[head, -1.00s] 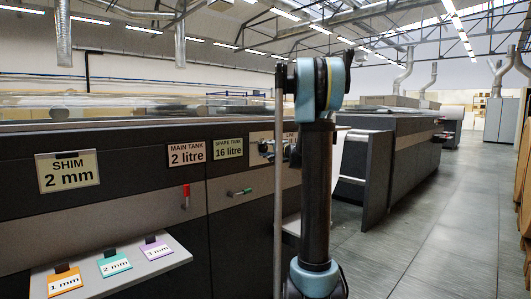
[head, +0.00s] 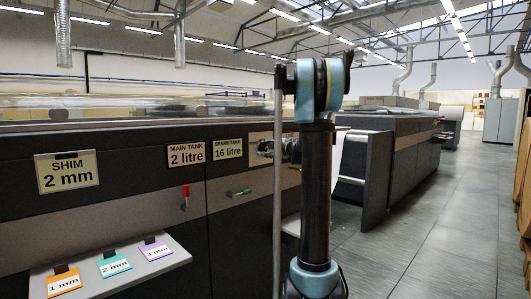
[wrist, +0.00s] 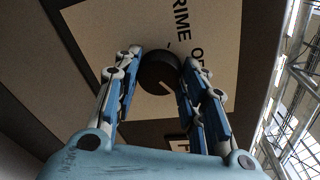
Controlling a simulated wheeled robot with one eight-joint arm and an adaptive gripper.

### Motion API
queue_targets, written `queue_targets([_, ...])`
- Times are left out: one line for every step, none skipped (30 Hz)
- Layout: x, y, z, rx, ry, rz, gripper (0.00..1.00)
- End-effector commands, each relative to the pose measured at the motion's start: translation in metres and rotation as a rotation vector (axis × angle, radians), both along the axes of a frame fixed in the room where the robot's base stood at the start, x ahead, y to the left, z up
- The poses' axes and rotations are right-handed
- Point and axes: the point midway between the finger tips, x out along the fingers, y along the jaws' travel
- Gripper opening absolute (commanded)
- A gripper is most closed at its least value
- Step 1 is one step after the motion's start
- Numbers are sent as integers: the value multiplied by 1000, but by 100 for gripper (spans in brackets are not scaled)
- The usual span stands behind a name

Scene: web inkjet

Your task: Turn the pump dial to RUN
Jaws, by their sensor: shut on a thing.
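The pump dial (wrist: 158,73) is a round dark knob on a pale panel (wrist: 110,25) in the wrist view. A pale mark shows on its lower right part. My gripper (wrist: 160,66) has its two blue and grey fingers on either side of the dial, shut on it. Beside the dial, the panel reads PRIME (wrist: 183,16) and letters starting OF, partly covered by the right finger. I cannot see a RUN label. In the head view, my arm hides much of the panel (head: 257,135) and the dial itself cannot be made out.
A shelf (head: 165,262) with coloured tags juts out at lower left. The floor (head: 440,220) to the right is clear.

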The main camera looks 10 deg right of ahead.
Motion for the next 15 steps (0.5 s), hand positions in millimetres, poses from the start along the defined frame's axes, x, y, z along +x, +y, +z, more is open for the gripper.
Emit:
queue_targets([0, -3, -2, -2, 3, -5, 15])
queue_targets([0, -3, -2, 0, 4, -5, 15])
queue_targets([0, -3, -2, 1, 5, -5, 15])
queue_targets([0, -3, -2, 2, 5, -5, 15])
queue_targets([0, -3, -2, 2, 5, -5, 15])
queue_targets([0, -3, -2, 2, 5, -5, 15])
queue_targets([0, -3, -2, 2, 5, -5, 15])
queue_targets([0, -3, -2, 2, 5, -5, 15])
queue_targets([0, -3, -2, 2, 5, -5, 15])
queue_targets([0, -2, -2, 2, 5, -5, 15])
queue_targets([0, -2, -2, 1, 5, -5, 15])
queue_targets([0, -2, -2, 1, 5, -5, 15])
queue_targets([0, -2, -2, 1, 5, -5, 41])
queue_targets([0, -2, -2, 1, 4, -4, 47])
queue_targets([0, -2, -2, 1, 4, -4, 56])
